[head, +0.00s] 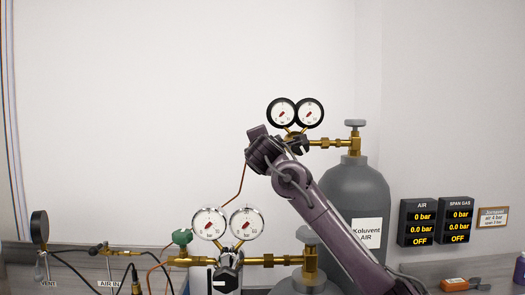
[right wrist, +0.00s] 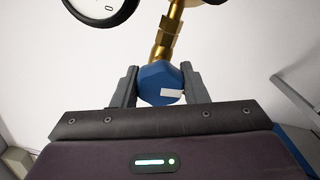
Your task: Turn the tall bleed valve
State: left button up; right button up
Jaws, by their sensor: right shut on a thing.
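A blue faceted knob (right wrist: 157,76) with a white mark sits on a brass fitting (right wrist: 164,42) in the right wrist view. My right gripper (right wrist: 160,86) is shut on this knob, one finger against each side. In the head view my right gripper (head: 262,148) is at the left of the upper regulator, just below its two black-rimmed gauges (head: 296,112). The gripper and arm hide the blue knob there. The regulator joins the tall grey cylinder (head: 352,185) labelled Koluvent AIR by a brass pipe. My left gripper is in neither view.
A lower regulator with two gauges (head: 228,222) and a green knob (head: 182,237) stands at front centre. A shorter grey cylinder (head: 306,284) is beside it. Panels at right read AIR (head: 422,222) and SPAN GAS (head: 459,221), both 0.0 bar, OFF. The wall at upper left is bare.

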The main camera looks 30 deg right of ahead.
jog(key=m+b, duration=0.1)
jog(key=m, duration=0.4)
jog(key=shift+f+m, duration=0.1)
jog(key=shift+m, duration=0.2)
jog(key=m+b, duration=0.1)
jog(key=m, duration=0.8)
jog(key=shift+b, duration=0.4)
jog(key=m, duration=0.4)
jog(key=shift+m, duration=0.7)
jog(key=o, duration=1)
